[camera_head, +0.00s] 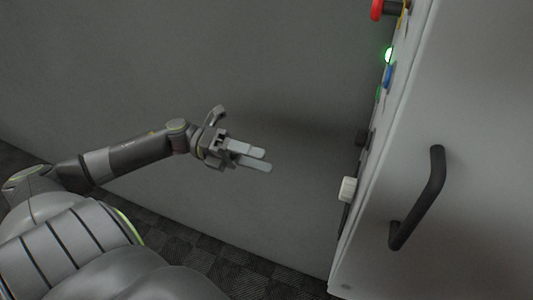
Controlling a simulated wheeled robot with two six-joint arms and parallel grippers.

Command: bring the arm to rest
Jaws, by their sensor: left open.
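My left arm (135,152) comes in from the left and reaches toward the middle of the view, in front of a plain grey wall. My left gripper (262,160) is at its end, with its two pale fingers pointing right. The fingers are apart and nothing is between them. The gripper touches nothing and is clear of the cabinet to its right. My right gripper is not in view.
A light grey cabinet (470,130) stands at the right with a black handle (432,195). Its side panel carries a red knob (377,9), a lit green lamp (388,55), a blue button (388,76) and a white knob (347,189). Dark carpet (225,262) lies below.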

